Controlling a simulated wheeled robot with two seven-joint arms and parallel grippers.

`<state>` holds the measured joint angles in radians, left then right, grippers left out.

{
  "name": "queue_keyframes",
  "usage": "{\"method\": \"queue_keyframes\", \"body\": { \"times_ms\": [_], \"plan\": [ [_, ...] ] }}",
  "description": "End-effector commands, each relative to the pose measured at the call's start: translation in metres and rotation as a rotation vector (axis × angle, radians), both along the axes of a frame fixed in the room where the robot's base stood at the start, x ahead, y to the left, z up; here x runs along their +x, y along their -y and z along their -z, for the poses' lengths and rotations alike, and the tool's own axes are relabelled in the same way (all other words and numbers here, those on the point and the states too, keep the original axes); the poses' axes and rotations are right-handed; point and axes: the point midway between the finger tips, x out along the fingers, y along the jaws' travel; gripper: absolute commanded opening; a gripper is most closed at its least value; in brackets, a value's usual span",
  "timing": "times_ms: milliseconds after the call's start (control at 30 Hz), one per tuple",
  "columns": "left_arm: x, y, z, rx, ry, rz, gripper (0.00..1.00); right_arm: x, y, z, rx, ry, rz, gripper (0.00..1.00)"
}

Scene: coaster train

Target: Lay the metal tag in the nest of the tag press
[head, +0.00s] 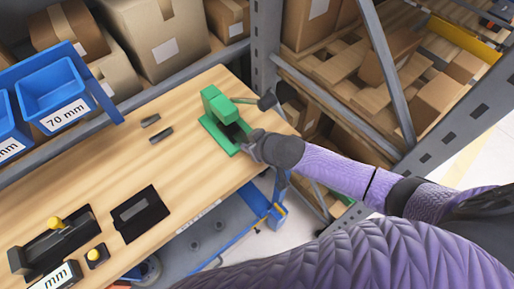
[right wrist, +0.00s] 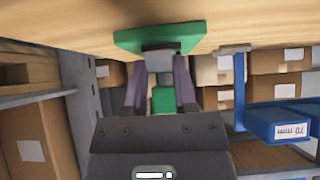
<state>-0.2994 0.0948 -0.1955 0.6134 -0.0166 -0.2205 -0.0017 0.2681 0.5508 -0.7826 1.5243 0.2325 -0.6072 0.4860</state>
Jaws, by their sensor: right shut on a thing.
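The green tag press (head: 217,103) stands near the right end of the wooden bench, its lever reaching out to the right. My right gripper (head: 252,146) is at the front edge of the press base, low over the bench. In the right wrist view my right gripper (right wrist: 158,85) is shut on a small grey piece, which looks like the metal tag (right wrist: 157,62). The tag appears close against the green press base (right wrist: 160,36); I cannot tell whether it touches the nest. The nest is hidden in the head view. My left gripper is not in view.
A black tray (head: 140,213) and a black fixture with a yellow knob (head: 52,236) sit nearer the front. Blue bins (head: 52,92) hang at left. A rack post (head: 265,50) stands behind the press.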

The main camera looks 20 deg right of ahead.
Motion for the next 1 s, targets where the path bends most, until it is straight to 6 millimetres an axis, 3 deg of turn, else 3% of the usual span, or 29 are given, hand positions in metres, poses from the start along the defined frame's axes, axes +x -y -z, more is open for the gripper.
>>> {"method": "queue_keyframes", "body": {
  "times_ms": [500, 900, 933, 1000],
  "plan": [
    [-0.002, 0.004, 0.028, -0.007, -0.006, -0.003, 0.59, 0.048, -0.018, 0.004, 0.001, 0.001, -0.001, 0.00],
    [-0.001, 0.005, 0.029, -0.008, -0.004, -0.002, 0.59, 0.052, -0.019, 0.002, 0.001, 0.000, -0.001, 0.00],
    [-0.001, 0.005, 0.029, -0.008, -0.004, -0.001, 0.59, 0.052, -0.019, 0.002, 0.001, 0.000, -0.001, 0.40],
    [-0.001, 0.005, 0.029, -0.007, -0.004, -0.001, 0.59, 0.052, -0.019, 0.002, 0.000, -0.001, -0.001, 0.55]
  ]
}}
